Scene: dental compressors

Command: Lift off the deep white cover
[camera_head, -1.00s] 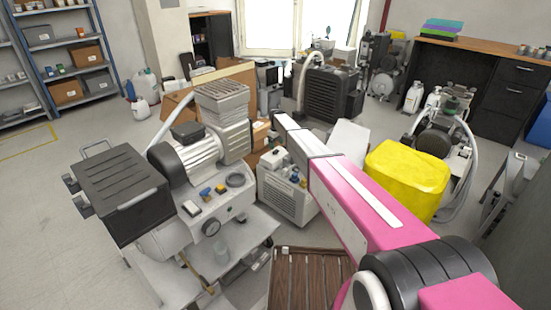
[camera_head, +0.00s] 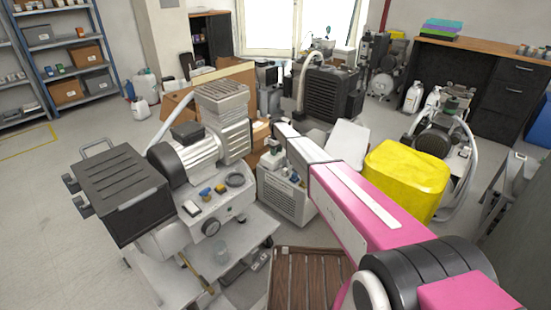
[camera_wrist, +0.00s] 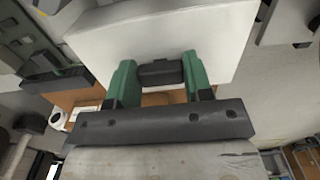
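The deep white cover (camera_wrist: 215,35) fills the upper middle of the wrist view as a pale, plain surface with a dark handle (camera_wrist: 160,73) at its near edge. My gripper (camera_wrist: 160,78) has its two green fingers on either side of this handle, with no clear gap left, so it looks shut on it. In the head view, a white slanted panel, seemingly the cover (camera_head: 347,142), shows behind my pink arm. My gripper is hidden there by the arm, and the cover's lower part is out of sight.
A compressor with a dark ribbed box (camera_head: 120,190) stands on a bench at left. A white-cased unit (camera_head: 288,192) and a yellow cover (camera_head: 408,175) flank my arm. A brown slatted surface (camera_head: 308,278) lies in front. The floor at far left is clear.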

